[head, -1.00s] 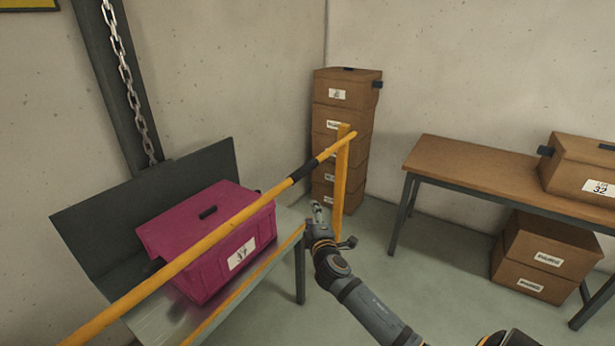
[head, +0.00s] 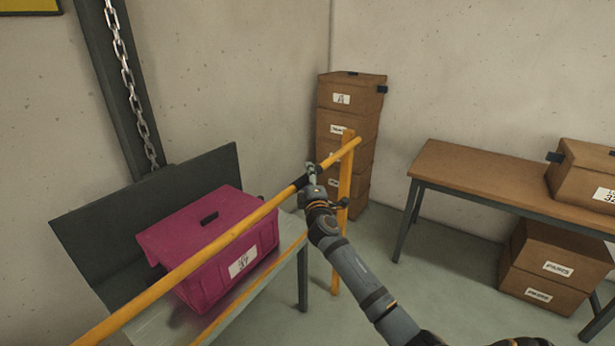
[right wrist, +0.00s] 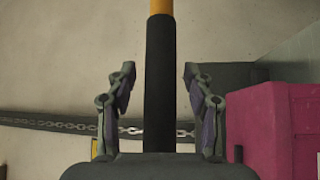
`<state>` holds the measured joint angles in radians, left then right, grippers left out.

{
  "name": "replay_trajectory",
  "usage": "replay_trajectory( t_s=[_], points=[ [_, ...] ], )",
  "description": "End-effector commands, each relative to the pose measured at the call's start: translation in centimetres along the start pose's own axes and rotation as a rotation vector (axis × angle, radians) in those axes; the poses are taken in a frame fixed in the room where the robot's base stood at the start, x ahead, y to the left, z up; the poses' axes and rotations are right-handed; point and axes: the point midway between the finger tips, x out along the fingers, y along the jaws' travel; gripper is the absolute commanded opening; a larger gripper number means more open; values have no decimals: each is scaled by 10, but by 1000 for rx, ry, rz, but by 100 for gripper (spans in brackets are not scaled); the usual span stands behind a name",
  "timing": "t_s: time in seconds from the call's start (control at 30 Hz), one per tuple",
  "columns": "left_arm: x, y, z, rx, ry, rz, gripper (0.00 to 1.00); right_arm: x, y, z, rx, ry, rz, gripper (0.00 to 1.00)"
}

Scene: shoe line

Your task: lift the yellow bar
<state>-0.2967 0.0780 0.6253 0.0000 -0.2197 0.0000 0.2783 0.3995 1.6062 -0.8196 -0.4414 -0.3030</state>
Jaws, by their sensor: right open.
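The yellow bar (head: 200,258) runs slanting across the head view, from the lower left up to a yellow post (head: 345,185). A black grip sleeve (head: 305,181) sits on the bar near the post. My right gripper (head: 311,172) is at this sleeve. In the right wrist view the black sleeve (right wrist: 159,85) stands between the two open fingers of my right gripper (right wrist: 159,100), with a gap on each side. Part of the sleeve is hidden by the gripper in the head view. My left gripper is not in view.
A magenta box (head: 215,245) stands on a metal bench (head: 150,318) behind the bar. Stacked brown boxes (head: 350,120) stand by the wall corner. A wooden table (head: 480,180) with a brown box (head: 580,175) is at right. Floor between is clear.

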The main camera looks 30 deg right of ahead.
Motion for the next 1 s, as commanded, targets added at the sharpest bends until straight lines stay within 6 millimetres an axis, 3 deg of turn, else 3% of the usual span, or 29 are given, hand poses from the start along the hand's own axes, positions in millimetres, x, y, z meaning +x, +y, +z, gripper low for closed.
replay_trajectory(
  t_s=[0.27,0.63,1.0],
  points=[
    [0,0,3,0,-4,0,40,2,0,0,1,1,0,51],
    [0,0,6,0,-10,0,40,2,0,0,0,1,0,1],
    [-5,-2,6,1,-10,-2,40,4,4,-2,6,-1,-4,0]
  ],
)
